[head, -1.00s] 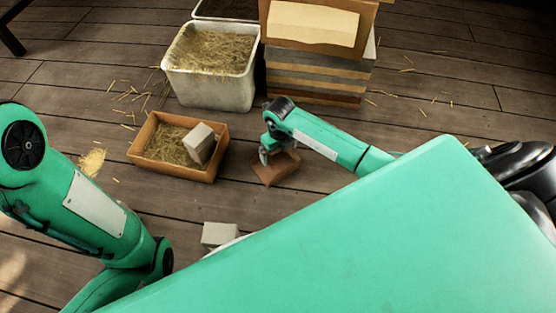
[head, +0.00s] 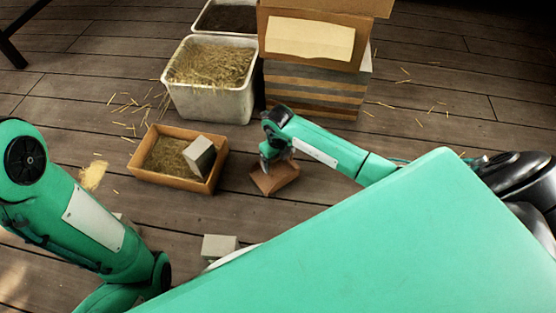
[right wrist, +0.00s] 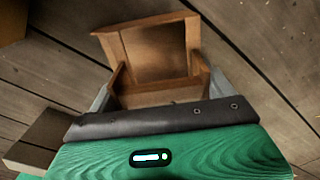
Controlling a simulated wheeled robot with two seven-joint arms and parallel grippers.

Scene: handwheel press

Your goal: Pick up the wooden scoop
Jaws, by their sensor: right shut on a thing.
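The wooden scoop (head: 275,180) is a brown, open-topped, box-like piece at or just above the deck, right of the low wooden box. It also shows in the right wrist view (right wrist: 158,52), with its walls and hollow inside visible. I cannot tell whether the scoop touches the deck. My left arm is at the left, and its gripper is not visible.
The low wooden box (head: 178,184) holds straw and a pale block (head: 200,156). A white bin of straw (head: 212,105) and a bin of dark material (head: 228,18) stand behind. A striped stack (head: 315,92) is behind my right arm. Another pale block (head: 219,247) is nearer.

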